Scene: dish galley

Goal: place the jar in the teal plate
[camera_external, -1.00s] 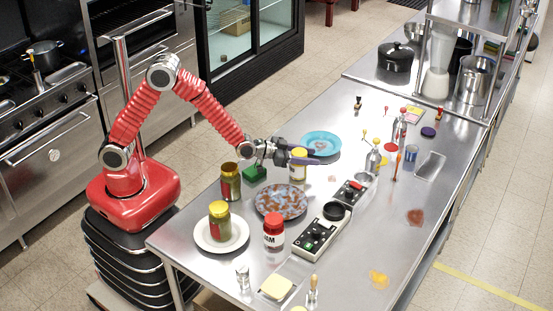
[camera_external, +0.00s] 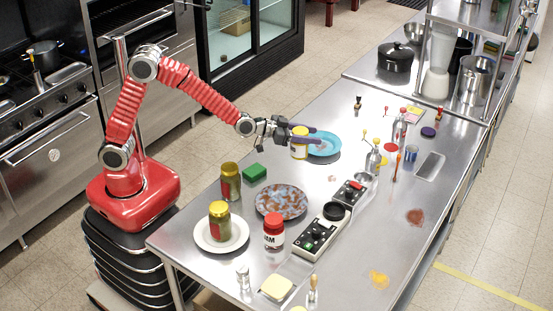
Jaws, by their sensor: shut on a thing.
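A white jar with a yellow lid and a yellow band (camera_external: 299,151) is held upright in my gripper (camera_external: 304,138). The gripper's dark purple fingers are shut around its upper part. The teal plate (camera_external: 329,148) lies on the steel table. The jar shows just left of the plate and overlaps its left edge in the picture. It appears to be above the table; I cannot tell its exact height or whether it is over the rim. The fingers hide part of the jar and plate.
A green sponge (camera_external: 255,172), a yellow-lidded jar (camera_external: 230,183), a mottled plate (camera_external: 281,201) and a red-lidded jar (camera_external: 273,234) stand nearer the front. Another jar (camera_external: 219,222) sits on a white plate (camera_external: 203,240). Bottles (camera_external: 373,161) stand to the right of the teal plate.

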